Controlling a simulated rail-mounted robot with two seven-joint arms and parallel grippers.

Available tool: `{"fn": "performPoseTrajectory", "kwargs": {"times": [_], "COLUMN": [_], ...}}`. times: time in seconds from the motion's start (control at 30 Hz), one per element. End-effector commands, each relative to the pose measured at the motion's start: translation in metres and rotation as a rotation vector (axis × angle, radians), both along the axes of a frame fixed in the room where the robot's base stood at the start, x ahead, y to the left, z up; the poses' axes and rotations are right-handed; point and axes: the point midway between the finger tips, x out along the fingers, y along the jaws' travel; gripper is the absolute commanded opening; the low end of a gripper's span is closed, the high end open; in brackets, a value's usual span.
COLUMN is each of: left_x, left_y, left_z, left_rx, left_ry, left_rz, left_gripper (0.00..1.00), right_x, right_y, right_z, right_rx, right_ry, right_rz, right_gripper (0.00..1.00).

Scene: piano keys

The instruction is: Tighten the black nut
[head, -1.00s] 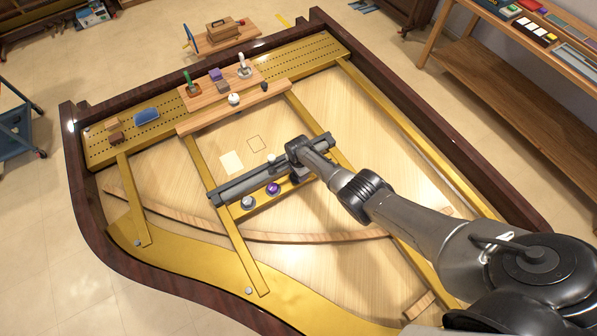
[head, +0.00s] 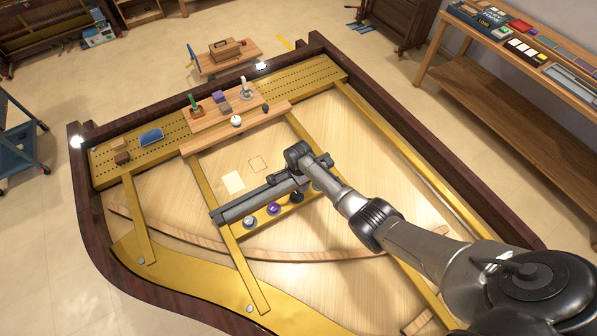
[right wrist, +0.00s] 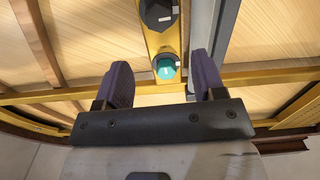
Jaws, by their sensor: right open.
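The black nut (head: 297,195) sits at the right end of a row on a yellow bar, beside a purple nut (head: 273,209) and a silver one (head: 249,222). My left gripper is not in view.
A long grey rail (head: 246,203) runs beside the nut row, close to my right arm. A wooden board (head: 215,128) with small items lies across the piano's far end. The dark curved rim (head: 92,225) encloses the frame. The soundboard at left is open.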

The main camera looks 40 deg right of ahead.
Motion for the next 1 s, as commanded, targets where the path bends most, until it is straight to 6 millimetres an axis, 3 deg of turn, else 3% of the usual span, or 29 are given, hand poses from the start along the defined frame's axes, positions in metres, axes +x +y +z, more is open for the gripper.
{"fn": "performPoseTrajectory", "kwargs": {"times": [0.2, 0.4, 1.0], "left_x": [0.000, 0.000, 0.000], "left_y": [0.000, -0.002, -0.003], "left_z": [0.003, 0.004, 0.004], "left_rx": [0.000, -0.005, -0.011], "left_ry": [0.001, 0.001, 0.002], "left_rz": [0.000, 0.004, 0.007], "left_gripper": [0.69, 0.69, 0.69], "right_x": [0.000, 0.000, 0.000], "right_y": [0.000, 0.000, 0.000], "right_z": [0.028, 0.041, 0.043], "right_rx": [-0.001, 0.000, 0.000], "right_ry": [-0.002, 0.000, 0.000], "right_rz": [0.001, 0.001, 0.001], "right_gripper": [0.63, 0.63, 0.63]}}
